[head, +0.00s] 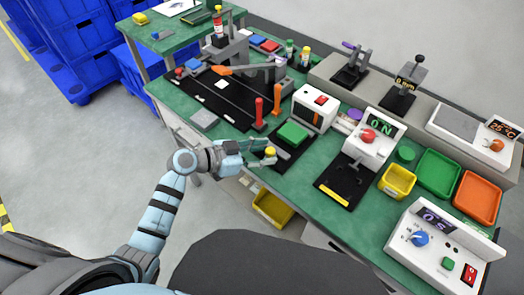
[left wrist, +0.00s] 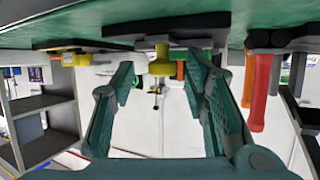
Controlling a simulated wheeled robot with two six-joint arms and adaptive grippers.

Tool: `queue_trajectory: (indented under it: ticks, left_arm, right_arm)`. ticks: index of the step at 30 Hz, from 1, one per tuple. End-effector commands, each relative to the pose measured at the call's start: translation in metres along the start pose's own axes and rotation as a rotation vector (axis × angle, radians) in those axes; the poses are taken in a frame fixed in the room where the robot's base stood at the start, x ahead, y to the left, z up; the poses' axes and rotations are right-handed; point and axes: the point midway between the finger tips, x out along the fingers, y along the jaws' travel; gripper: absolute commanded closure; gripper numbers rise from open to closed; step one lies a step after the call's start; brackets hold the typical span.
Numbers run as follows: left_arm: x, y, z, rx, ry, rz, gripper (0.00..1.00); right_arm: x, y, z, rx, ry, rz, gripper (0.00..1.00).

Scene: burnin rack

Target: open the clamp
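My left gripper (head: 258,152) is at the bench's front edge, its fingers apart on either side of a yellow knob (head: 270,151). In the left wrist view the yellow knob (left wrist: 161,64) shows between the spread fingers (left wrist: 160,88); I cannot tell whether either finger touches it. The knob is at the front of a black base with a green block (head: 293,133). A red handle (head: 258,113) and an orange handle (head: 277,99) stand upright behind it. No part is labelled as the clamp; an orange lever (head: 228,70) lies on a grey fixture farther back. My right gripper is not seen.
A white box with a red button (head: 312,106) stands right of the handles. A press-like unit with a red knob (head: 369,135) is farther right, beside yellow (head: 387,194), green (head: 438,188) and orange trays. A yellow bin (head: 273,208) is below the bench edge.

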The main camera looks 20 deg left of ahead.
Motion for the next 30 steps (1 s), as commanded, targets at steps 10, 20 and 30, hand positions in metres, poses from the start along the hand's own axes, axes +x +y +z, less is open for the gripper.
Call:
queue_trajectory:
  ticks: [10, 20, 30]
  left_arm:
    - [-0.02, -0.002, 0.001, 0.003, -0.002, -0.006, 0.59]
    - [-0.105, 0.0, 0.002, 0.004, -0.006, -0.002, 0.59]
    - [-0.12, 0.0, -0.001, 0.0, 0.0, -0.001, 0.59]
  right_arm:
    - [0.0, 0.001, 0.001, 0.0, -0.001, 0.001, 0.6]
    - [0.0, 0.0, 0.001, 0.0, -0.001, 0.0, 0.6]
    - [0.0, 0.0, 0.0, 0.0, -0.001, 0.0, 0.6]
